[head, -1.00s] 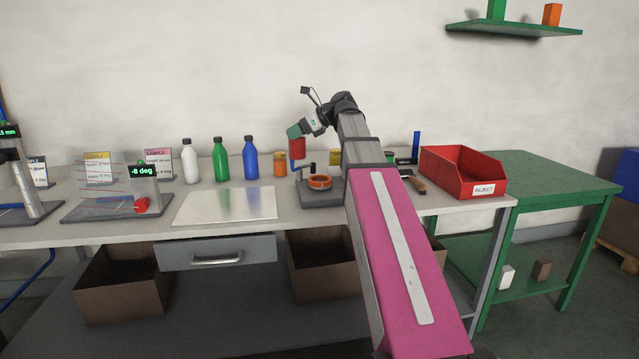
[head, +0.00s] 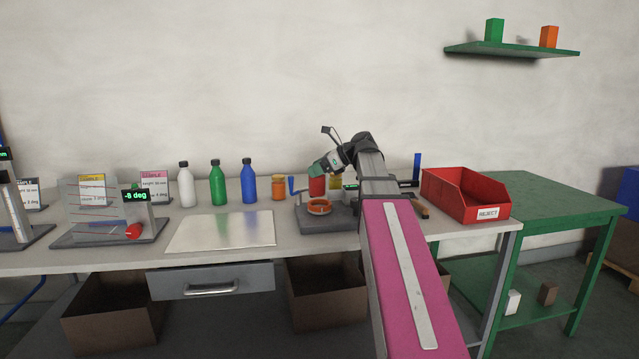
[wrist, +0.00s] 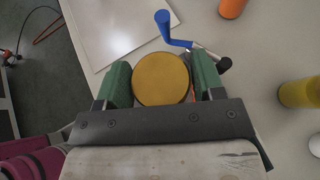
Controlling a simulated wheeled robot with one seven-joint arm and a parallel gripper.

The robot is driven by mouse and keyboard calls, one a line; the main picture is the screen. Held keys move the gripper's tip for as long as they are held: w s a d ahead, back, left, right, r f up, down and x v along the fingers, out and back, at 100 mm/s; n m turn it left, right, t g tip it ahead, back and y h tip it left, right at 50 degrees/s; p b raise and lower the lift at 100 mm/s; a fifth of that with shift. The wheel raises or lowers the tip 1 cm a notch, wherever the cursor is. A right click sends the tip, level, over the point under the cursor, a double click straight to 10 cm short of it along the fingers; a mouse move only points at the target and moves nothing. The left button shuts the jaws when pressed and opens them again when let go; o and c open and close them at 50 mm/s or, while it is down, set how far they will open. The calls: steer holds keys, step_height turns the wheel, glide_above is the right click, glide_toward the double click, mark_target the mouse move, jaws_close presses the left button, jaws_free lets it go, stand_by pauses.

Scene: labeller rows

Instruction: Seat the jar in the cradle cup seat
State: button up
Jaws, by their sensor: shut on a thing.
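My gripper (wrist: 162,85) is shut on the red jar (head: 317,187), with one green finger on each side of it. In the wrist view the jar's round yellow lid (wrist: 160,78) faces the camera. In the head view the orange cup seat (head: 319,207) is a ring on a grey cradle base (head: 343,217). The jar appears upright, just behind and above this ring, and looks apart from it. A blue-handled lever (head: 291,185) stands at the cradle's left; it also shows in the wrist view (wrist: 166,25). The jar hides most of the cup in the wrist view.
An orange jar (head: 278,187) and blue, green and white bottles stand left of the cradle. A yellow jar (head: 336,178) is close behind the gripper. A red reject bin (head: 465,195) is to the right. A bare pale plate (head: 222,231) lies at the left.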

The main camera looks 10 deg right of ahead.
mark_target(320, 182)
steer(key=shift+w+d+f, duration=0.25)
steer(key=shift+d+f, duration=0.1)
steer(key=shift+d, duration=0.1)
steer(key=shift+f, duration=1.95)
steer(key=shift+f, duration=0.1)
steer(key=o, duration=1.1)
